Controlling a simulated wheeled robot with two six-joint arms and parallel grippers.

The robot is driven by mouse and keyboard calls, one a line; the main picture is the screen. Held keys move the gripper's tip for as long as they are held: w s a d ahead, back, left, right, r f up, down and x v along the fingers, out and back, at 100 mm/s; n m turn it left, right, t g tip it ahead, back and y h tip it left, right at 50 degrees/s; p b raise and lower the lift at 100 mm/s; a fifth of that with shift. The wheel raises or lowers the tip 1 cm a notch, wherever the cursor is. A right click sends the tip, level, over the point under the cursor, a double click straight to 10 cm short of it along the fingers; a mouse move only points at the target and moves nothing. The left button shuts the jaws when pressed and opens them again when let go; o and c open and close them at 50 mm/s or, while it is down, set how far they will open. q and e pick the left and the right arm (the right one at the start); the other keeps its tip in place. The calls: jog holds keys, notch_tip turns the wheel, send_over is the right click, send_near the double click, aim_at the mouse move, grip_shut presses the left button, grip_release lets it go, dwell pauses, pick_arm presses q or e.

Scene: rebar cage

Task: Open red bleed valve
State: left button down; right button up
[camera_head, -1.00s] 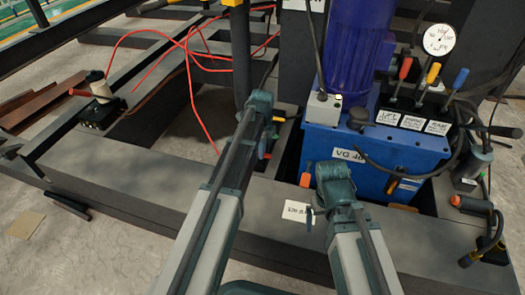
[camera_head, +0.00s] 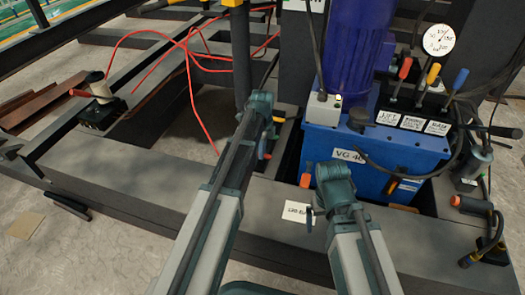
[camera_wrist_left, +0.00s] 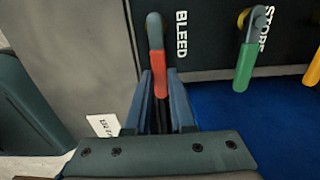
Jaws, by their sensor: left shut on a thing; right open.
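The red bleed valve handle (camera_wrist_left: 155,32) shows in the left wrist view beside the white BLEED lettering (camera_wrist_left: 181,35) on a dark panel. It points roughly up and down the picture. My left gripper (camera_wrist_left: 160,84) is shut on its lower part, one finger on each side. In the head view my left gripper (camera_head: 268,138) is at the dark recess left of the blue pump unit, and its own wrist hides most of the handle. My right gripper (camera_head: 309,214) is open and empty over the front beam, close to a white label.
A green STORE-like handle (camera_wrist_left: 244,66) stands right of the red one, with a yellow handle (camera_wrist_left: 313,69) beyond. The blue pump unit (camera_head: 375,165) carries levers and a gauge (camera_head: 439,40). Red hoses (camera_head: 190,60) lie behind the left arm. The front beam (camera_head: 120,200) is mostly clear at left.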

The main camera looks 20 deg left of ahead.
pick_arm(q)
jog(key=shift+w, duration=0.1)
dwell(0.6)
jog(key=w+n, duration=0.1)
jog(key=n, duration=0.1)
jog(key=w+n, duration=0.1)
jog(key=n, duration=0.1)
jog(key=shift+w+a+n, duration=0.1)
jog(key=shift+a+n, duration=0.1)
jog(key=shift+n, duration=0.2)
jog(key=w+n, duration=0.1)
jog(key=n, duration=0.1)
jog(key=a+n, duration=0.1)
jog(key=n, duration=0.1)
jog(key=shift+w+a, duration=0.1)
jog(key=shift+w, duration=0.3)
jog(key=n, duration=0.1)
jog(key=a+n, duration=0.1)
jog(key=n, duration=0.1)
jog(key=w+n, duration=0.1)
jog(key=n, duration=0.1)
jog(key=shift+w+a, duration=0.1)
jog(key=shift+a, duration=0.3)
jog(key=shift+w+a+n, duration=0.1)
jog(key=shift+a+n, duration=0.4)
jog(key=shift+n, duration=0.55)
jog(key=shift+w+a+n, duration=0.1)
jog(key=shift+a+n, duration=0.35)
jog(key=shift+n, duration=0.6)
jog(key=shift+a, duration=0.1)
